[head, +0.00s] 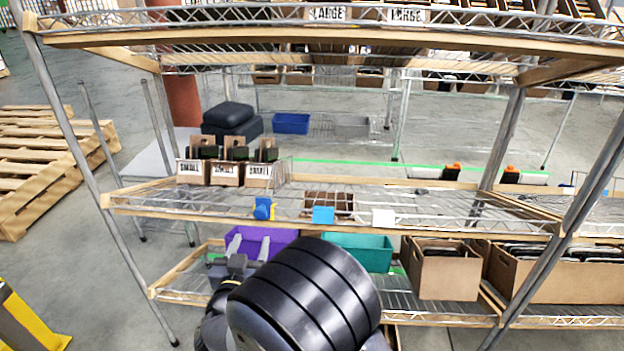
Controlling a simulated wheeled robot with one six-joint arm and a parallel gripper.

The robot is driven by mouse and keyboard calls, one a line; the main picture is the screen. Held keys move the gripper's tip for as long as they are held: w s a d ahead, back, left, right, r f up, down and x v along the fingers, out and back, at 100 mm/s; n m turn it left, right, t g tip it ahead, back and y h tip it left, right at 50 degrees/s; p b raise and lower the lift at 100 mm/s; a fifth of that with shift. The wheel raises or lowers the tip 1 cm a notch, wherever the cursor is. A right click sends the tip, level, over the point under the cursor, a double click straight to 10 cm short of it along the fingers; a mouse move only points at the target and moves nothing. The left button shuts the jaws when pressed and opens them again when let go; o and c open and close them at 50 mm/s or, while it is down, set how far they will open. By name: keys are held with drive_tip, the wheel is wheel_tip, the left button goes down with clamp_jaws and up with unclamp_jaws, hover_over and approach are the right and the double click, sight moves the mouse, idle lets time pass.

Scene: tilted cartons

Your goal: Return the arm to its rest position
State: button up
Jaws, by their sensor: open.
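My arm rises from the bottom middle of the head view, its thick black ribbed link in front of the lower shelf. My gripper (249,245) shows to the left of that link, with two pale grey fingers standing apart. It is open, and nothing shows between the fingers. A purple bin (276,238) on the lower shelf is behind the fingers in the picture. Whether they touch it, I cannot tell. The link hides part of the purple bin and part of the teal bin (362,250).
A wire rack with wooden edges (420,224) spans the view. Its middle shelf holds small labelled cartons (225,172), a blue item (263,208) and a brown carton (329,201). Larger cartons (446,274) stand lower right. Pallets (40,165) lie left.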

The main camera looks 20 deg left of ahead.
sight(263, 217)
drive_tip(key=x, duration=1)
drive_tip(key=shift+w+d, duration=0.1)
drive_tip(key=shift+w, duration=0.05)
drive_tip(key=shift+d, duration=0.3)
